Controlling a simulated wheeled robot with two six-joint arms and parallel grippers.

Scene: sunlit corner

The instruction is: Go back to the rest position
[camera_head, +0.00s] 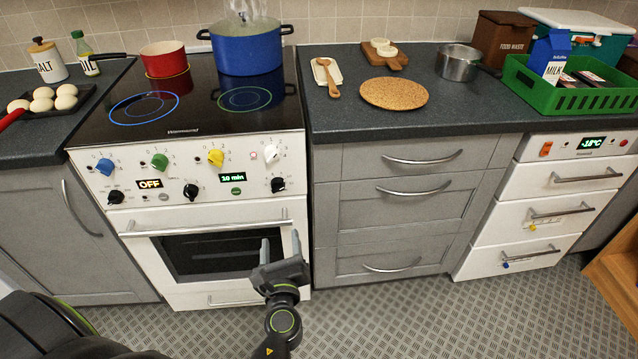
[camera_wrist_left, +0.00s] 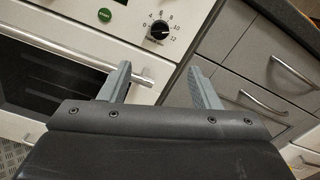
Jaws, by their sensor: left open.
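My left gripper (camera_head: 281,250) is open and empty in front of the right part of the white oven (camera_head: 190,290), near the right end of the oven handle (camera_head: 205,228). In the left wrist view, the two grey fingers of my left gripper (camera_wrist_left: 156,85) stand apart with nothing between them. Behind them are the oven front, the black knob (camera_wrist_left: 159,30) and the grey drawers (camera_wrist_left: 255,65). My right gripper does not show in either view.
A blue pot (camera_head: 247,50) and a red pot (camera_head: 163,59) stand on the hob. Right of it are a cork mat (camera_head: 393,93), a steel saucepan (camera_head: 457,65) and a green crate (camera_head: 560,98). A wooden piece (camera_head: 615,270) stands at the right edge. The patterned floor (camera_head: 420,320) is clear.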

